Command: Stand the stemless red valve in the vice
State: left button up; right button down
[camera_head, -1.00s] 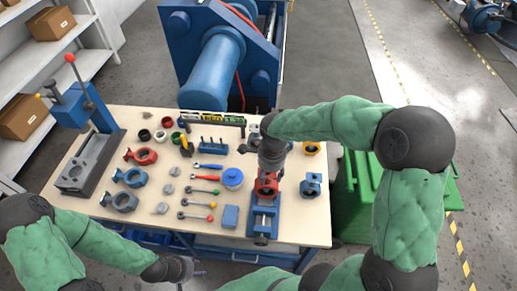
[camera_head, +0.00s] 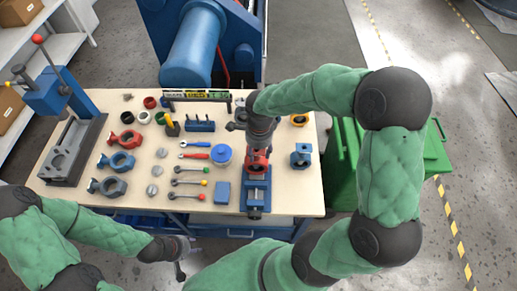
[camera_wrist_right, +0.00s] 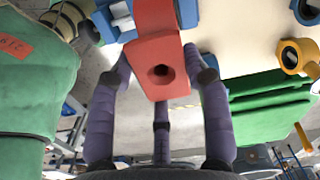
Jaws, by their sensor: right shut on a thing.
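The red valve (camera_head: 257,163) is at the far end of the blue vice (camera_head: 255,194), at the front right of the table. In the right wrist view the red valve (camera_wrist_right: 158,75) shows a dark round hole in its end face and no stem. Blue vice parts show on either side of it there. My right gripper (camera_head: 259,147) is shut on the valve from above. Its dark fingers (camera_wrist_right: 160,85) surround the end with the hole. Whether the valve rests on the vice's base is hidden. My left gripper (camera_head: 183,258) hangs in front of the table, too small to read.
A blue valve (camera_head: 301,155) stands right of the vice. A blue round tin (camera_head: 222,155) and a blue box (camera_head: 222,193) stand left of it. Several tools, rings and valves cover the table's left and middle. A green bin (camera_head: 345,165) stands at the right.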

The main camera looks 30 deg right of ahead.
aim_at(259, 161)
jog(key=shift+f+b, duration=0.5)
jog(key=shift+f, duration=0.35)
jog(key=shift+f+b, duration=2.25)
jog(key=shift+f, duration=0.1)
jog(key=shift+f+b, duration=0.15)
jog(key=shift+b, duration=0.15)
jog(key=shift+c, duration=2.4)
grip_release()
